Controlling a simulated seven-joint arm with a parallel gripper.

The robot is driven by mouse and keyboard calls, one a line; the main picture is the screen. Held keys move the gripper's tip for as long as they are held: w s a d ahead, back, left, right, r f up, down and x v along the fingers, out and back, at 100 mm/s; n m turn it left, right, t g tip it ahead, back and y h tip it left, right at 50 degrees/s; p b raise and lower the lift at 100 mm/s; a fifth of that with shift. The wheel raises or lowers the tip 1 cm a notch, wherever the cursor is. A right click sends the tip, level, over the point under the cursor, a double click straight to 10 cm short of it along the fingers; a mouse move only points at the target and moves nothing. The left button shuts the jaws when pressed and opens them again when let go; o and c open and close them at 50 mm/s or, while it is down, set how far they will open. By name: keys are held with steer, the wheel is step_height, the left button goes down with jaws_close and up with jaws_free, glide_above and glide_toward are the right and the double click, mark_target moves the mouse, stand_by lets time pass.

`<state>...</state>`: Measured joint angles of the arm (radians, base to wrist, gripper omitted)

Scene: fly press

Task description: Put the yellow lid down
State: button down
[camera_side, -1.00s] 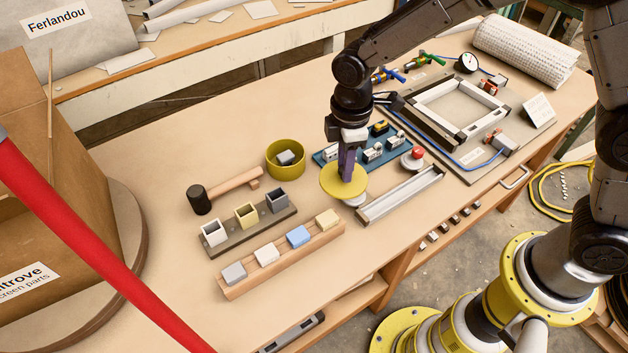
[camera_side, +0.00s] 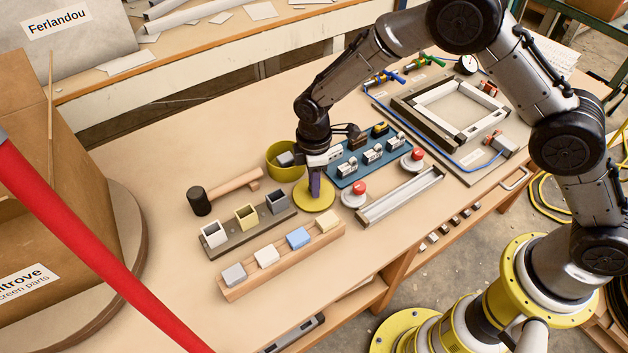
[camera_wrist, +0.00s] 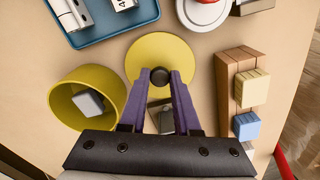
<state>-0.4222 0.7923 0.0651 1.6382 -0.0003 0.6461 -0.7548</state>
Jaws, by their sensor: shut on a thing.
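The yellow lid (camera_side: 324,196) is a flat round disc with a dark knob, seen in the side view near the middle of the table. It also shows in the wrist view (camera_wrist: 160,50). My gripper (camera_side: 316,190) points down over it, its purple fingers (camera_wrist: 160,78) shut on the dark knob. The lid lies level at or very near the tabletop; I cannot tell whether it touches. The yellow round bin (camera_side: 272,165) stands open just left of my gripper, with a grey block (camera_wrist: 89,102) inside.
A rack with three square cups (camera_side: 246,216) and a wooden rail with several coloured blocks (camera_side: 298,238) lie in front and left. A red button (camera_side: 359,188) stands close right of the lid. A blue tray (camera_side: 350,166) lies behind. A black-headed mallet (camera_side: 200,200) lies left.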

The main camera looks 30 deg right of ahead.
steer(key=shift+f, duration=0.1)
steer(key=c, duration=0.6)
jaws_free()
steer(key=shift+c, duration=0.2)
step_height(320, 180, up, 12)
steer(key=shift+r, duration=0.2)
